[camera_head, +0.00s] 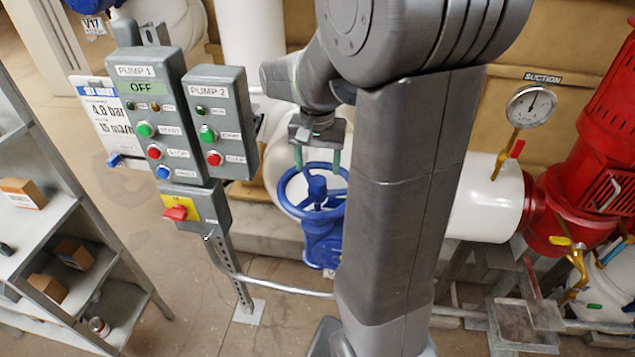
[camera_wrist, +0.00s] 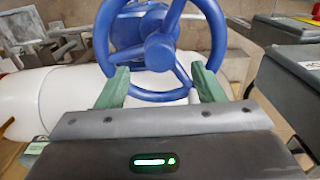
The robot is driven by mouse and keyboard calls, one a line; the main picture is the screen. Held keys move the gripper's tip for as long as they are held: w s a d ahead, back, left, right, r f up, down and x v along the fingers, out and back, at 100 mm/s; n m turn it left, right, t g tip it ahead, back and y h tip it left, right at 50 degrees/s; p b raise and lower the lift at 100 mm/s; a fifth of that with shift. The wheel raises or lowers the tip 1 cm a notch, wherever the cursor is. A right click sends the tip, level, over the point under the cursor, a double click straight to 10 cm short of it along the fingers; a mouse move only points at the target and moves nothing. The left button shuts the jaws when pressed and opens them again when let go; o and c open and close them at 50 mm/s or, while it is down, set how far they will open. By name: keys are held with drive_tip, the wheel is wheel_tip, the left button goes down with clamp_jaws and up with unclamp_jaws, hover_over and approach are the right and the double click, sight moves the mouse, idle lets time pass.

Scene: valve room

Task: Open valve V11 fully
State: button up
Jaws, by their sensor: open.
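A blue valve with a handwheel (camera_head: 317,188) stands in the middle of the head view, partly beside my arm. Its wheel, with a hub and spokes, also shows large in the wrist view (camera_wrist: 158,48). A small tag (camera_head: 328,273) hangs below it, too small to read, so I cannot tell whether this is V11. My gripper (camera_head: 316,160) is open, with its two green fingers at the far upper rim of the wheel. In the wrist view the fingers (camera_wrist: 160,80) stand apart, one on each side of the nearest rim arc. I cannot tell whether they touch it.
Pump control boxes (camera_head: 143,120) on a post (camera_head: 232,270) stand left of the valve. A shelf (camera_head: 60,260) with boxes is at far left. A white pipe (camera_head: 485,205), suction gauge (camera_head: 531,106) and red pump (camera_head: 590,190) are right. A thin pipe (camera_head: 285,288) runs low across.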

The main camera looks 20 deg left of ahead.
drive_tip(key=m, duration=0.3)
drive_tip(key=shift+m, duration=0.3)
drive_tip(key=m, duration=1.1)
drive_tip(key=shift+m, duration=0.4)
drive_tip(key=shift+f, duration=0.1)
